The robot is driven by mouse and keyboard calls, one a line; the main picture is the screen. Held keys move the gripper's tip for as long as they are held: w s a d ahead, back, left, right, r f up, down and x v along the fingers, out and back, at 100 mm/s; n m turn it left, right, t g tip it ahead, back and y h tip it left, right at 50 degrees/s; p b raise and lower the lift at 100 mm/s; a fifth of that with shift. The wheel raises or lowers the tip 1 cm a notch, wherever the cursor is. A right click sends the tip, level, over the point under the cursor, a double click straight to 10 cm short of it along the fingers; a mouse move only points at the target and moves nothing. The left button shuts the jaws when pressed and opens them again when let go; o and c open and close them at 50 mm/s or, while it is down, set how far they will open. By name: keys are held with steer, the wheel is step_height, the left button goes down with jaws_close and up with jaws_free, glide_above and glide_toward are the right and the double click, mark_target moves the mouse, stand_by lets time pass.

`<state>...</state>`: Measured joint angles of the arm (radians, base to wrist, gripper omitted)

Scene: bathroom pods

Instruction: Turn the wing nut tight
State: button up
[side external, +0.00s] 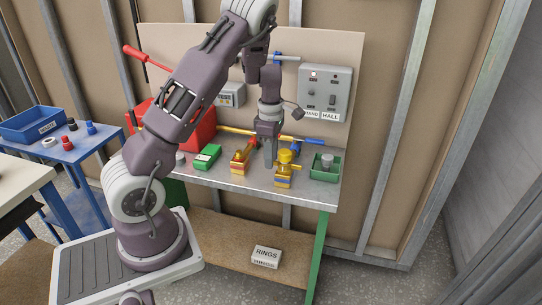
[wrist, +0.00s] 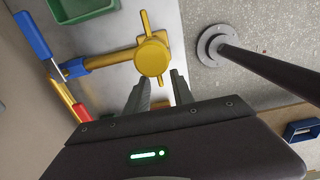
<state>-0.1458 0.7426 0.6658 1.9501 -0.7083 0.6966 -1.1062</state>
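The yellow wing nut (side external: 285,156) sits on top of a yellow and blue fitting (side external: 283,179) on the metal bench. In the wrist view the wing nut (wrist: 153,57) is a round yellow cap with short wings, at the end of a yellow bar (wrist: 108,60). My gripper (side external: 269,164) points down just left of the wing nut in the side view.
A red and yellow block (side external: 240,165) stands close left of my gripper, with a green box (side external: 207,156) further left. A green tray (side external: 325,167) holds a grey piece at right. A switch panel (side external: 325,91) is on the back wall. A dark rod (wrist: 265,62) crosses the wrist view's right.

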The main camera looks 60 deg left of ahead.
mark_target(288, 150)
jaws_close()
stand_by(0.3)
steer(key=m, duration=0.1)
steer(key=w+m, duration=0.1)
steer(key=m, duration=0.1)
steer(key=shift+a+m, duration=0.3)
steer(key=shift+a, duration=0.1)
steer(key=m, duration=0.2)
steer(key=w+m, duration=0.1)
steer(key=shift+w+a+m, duration=0.15)
steer(key=shift+a+m, duration=0.05)
steer(key=shift+m, duration=0.2)
steer(key=m, duration=0.1)
steer(key=w+m, duration=0.1)
steer(key=m, duration=0.1)
steer(key=w+m, duration=0.1)
steer(key=m, duration=0.1)
steer(key=shift+d, duration=0.1)
steer(key=shift+w+d+m, duration=0.15)
steer(key=shift+w+m, duration=0.1)
steer(key=shift+m, duration=0.65)
steer(key=shift+w+d+m, duration=0.15)
steer(key=shift+w+m, duration=0.1)
steer(key=shift+m, duration=0.65)
steer(key=shift+w+d+m, duration=0.15)
steer(key=shift+w+m, duration=0.1)
steer(key=shift+m, duration=0.65)
steer(key=shift+d, duration=0.1)
jaws_free()
